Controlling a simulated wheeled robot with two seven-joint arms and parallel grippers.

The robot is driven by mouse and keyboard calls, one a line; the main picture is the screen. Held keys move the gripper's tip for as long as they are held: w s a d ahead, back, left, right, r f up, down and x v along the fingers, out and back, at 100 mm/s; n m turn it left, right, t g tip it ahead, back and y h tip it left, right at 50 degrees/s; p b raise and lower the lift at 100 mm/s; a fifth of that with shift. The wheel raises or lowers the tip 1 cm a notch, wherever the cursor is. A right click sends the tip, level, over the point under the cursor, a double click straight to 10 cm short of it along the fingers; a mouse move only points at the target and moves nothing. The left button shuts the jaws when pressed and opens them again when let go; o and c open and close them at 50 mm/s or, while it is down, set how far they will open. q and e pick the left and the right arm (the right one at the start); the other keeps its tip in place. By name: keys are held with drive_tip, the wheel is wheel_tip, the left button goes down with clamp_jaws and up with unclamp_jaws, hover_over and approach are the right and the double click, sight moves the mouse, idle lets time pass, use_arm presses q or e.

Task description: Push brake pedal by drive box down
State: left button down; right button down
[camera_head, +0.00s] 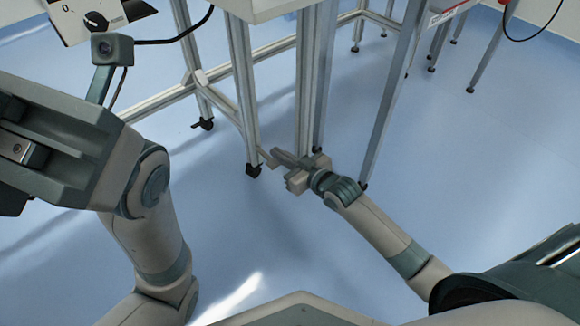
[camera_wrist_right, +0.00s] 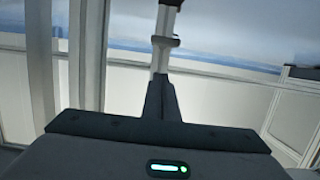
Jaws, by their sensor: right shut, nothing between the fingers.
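My right gripper (camera_head: 280,156) reaches low in among the metal frame legs, close to the floor. Its fingers are together with nothing visible between them. The right wrist view shows its narrow fingers (camera_wrist_right: 162,95) rising from the dark gripper body. I cannot clearly make out the brake pedal in either view; the gripper and legs may hide it. A white box with a black dial (camera_head: 95,20) is at the top left of the head view; I cannot tell if it is the drive box. My left gripper (camera_head: 25,150) is raised at the left edge, its fingertips unclear.
Upright aluminium legs (camera_head: 243,90) and a thicker post (camera_head: 305,80) stand around my right gripper. A black foot (camera_head: 253,171) is just left of it. Slanted grey legs (camera_head: 392,90) stand to the right. The blue floor (camera_head: 480,180) is clear at the right.

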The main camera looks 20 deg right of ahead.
sight(276, 164)
drive_tip(key=shift+s+f+b, duration=0.15)
drive_tip(key=shift+f+b, duration=0.95)
drive_tip(key=shift+f, duration=0.8)
drive_tip(key=shift+d+f, duration=0.1)
drive_tip(key=shift+f, duration=0.05)
drive_tip(key=shift+s+f+p, duration=0.15)
drive_tip(key=shift+f+p, duration=0.45)
drive_tip(key=shift+p, duration=0.35)
drive_tip(key=shift+t+y, duration=0.3)
drive_tip(key=shift+t, duration=0.4)
drive_tip(key=f, duration=0.4)
drive_tip(key=w+f+b, duration=0.1)
drive_tip(key=f, duration=0.1)
drive_tip(key=shift+f, duration=0.15)
